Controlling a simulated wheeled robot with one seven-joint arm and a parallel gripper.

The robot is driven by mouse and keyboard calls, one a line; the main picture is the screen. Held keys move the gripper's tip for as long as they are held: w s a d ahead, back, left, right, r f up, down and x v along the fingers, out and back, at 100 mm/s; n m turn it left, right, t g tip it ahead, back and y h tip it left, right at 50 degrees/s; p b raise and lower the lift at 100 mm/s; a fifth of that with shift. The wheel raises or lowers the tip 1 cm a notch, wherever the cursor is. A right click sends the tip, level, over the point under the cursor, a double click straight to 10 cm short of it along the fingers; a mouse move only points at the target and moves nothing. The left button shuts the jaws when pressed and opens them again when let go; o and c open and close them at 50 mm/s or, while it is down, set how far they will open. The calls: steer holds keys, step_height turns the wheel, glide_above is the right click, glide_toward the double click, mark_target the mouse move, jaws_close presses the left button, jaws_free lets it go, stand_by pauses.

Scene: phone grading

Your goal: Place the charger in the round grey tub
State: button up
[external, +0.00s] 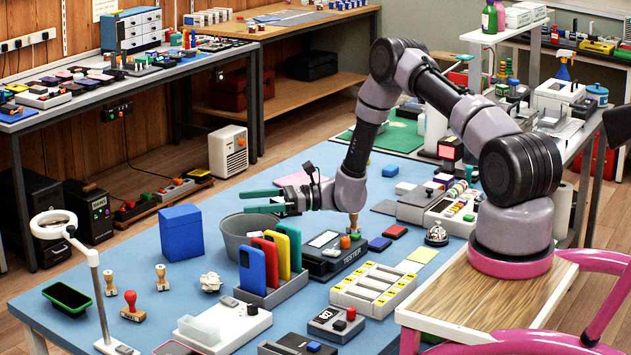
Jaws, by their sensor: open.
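The round grey tub (233,236) stands on the blue table, left of the middle, behind a row of coloured phones. My gripper (247,202) points left above the tub's back right rim, its two green fingers apart. Nothing shows between the fingers. I cannot pick out the charger with certainty among the small items on the table. The inside of the tub is mostly hidden by its front wall and the phones.
A blue box (181,233) stands just left of the tub. A rack of upright phones (252,272) stands close in front, and a black tester (335,262) to its right. A magnifier lamp (95,275) rises at the front left. Bare blue table shows at the left.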

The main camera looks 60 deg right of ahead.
steer(key=v, duration=1.1)
steer(key=s+a+r+n+g+h, duration=0.1)
steer(key=s+a+r+n+g, duration=0.3)
steer(key=r, duration=0.4)
steer(key=s+a+r+n+g, duration=0.3)
steer(key=a+r+n, duration=0.25)
steer(key=r, duration=0.25)
steer(key=s+a+r+n+g+h, duration=0.1)
steer(key=s+a+r+n+g, duration=0.25)
steer(key=a+r, duration=0.35)
steer(key=s+r+n+t+h, duration=0.1)
steer(key=s+r+n+h, duration=0.2)
steer(key=s+r, duration=0.2)
steer(key=s+r+n+t+h, duration=0.2)
steer(key=s+r, duration=0.3)
steer(key=s, duration=0.6)
steer(key=s+r+n+t+h, duration=0.2)
steer(key=s+r+n+h, duration=0.2)
steer(key=s+r, duration=0.2)
steer(key=s+a, duration=0.1)
steer(key=s, duration=0.1)
steer(key=shift+s+n, duration=0.3)
steer(key=shift+n, duration=0.1)
steer(key=shift+o, duration=0.6)
